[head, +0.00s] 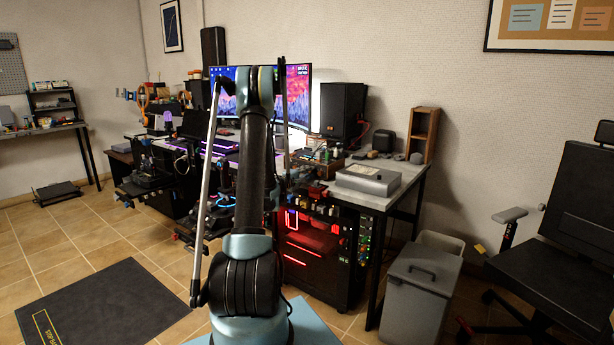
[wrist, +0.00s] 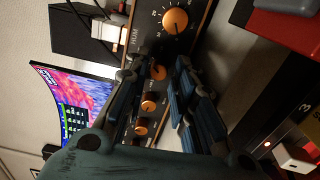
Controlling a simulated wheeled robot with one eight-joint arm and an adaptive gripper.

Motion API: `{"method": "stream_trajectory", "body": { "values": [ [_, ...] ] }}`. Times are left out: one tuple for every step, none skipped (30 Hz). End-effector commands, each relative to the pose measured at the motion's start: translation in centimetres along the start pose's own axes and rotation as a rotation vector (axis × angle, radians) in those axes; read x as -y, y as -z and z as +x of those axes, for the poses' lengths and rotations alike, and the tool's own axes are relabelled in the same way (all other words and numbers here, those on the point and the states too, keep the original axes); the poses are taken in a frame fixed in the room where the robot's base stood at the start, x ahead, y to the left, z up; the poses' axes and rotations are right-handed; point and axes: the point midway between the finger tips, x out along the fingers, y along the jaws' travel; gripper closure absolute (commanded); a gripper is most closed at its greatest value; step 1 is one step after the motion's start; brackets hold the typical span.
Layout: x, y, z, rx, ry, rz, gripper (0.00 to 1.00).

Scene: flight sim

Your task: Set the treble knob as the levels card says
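A dark panel with orange knobs crosses the wrist view, turned on its side. It has a large knob (wrist: 175,21) with a numbered dial at the top. Three smaller orange knobs sit in a row below: an upper one (wrist: 158,72), a middle one (wrist: 148,105) and a lower one (wrist: 141,128). Their labels are not readable, so I cannot tell which is treble. My gripper (wrist: 159,67) is open, its fingers on either side of the small-knob row, the tips near the upper one. Contact is not clear. I cannot make out the levels card. In the head view my arm hides the gripper.
A monitor (wrist: 75,100) stands left of the panel in the wrist view, and a red object (wrist: 288,30) lies at the upper right. In the head view, a black speaker (head: 342,110) and grey box (head: 368,181) stand on the desk. A bin (head: 418,285) stands right of it.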

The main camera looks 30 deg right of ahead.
Motion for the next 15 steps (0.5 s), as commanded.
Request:
{"method": "stream_trajectory", "body": {
  "values": [
    [0.00, -0.02, 0.12, 0.000, 0.000, 0.000, 0.76],
    [0.00, -0.03, 0.15, 0.000, 0.000, 0.000, 0.76],
    [0.00, -0.03, 0.17, 0.000, 0.000, 0.000, 0.76],
    [0.00, -0.03, 0.18, 0.000, 0.000, 0.000, 0.76],
    [0.00, -0.03, 0.17, 0.000, 0.000, 0.000, 0.76],
    [-0.01, -0.03, 0.17, 0.000, 0.000, 0.000, 0.76],
    [-0.01, -0.03, 0.16, 0.000, 0.000, 0.000, 0.76],
    [-0.01, -0.04, 0.16, 0.000, 0.000, 0.000, 0.76],
    [-0.01, -0.04, 0.16, 0.000, 0.000, 0.000, 0.78],
    [-0.02, 0.02, 0.10, -0.001, 0.000, 0.000, 0.85],
    [-0.02, 0.05, 0.08, -0.001, 0.000, 0.000, 0.92],
    [-0.02, 0.07, 0.07, -0.001, 0.000, 0.000, 1.00],
    [-0.02, 0.07, 0.06, -0.001, 0.000, 0.000, 1.00],
    [-0.01, 0.09, 0.05, -0.002, 0.000, 0.000, 1.00],
    [-0.01, 0.10, 0.04, -0.002, 0.000, 0.001, 1.00]
  ]
}}
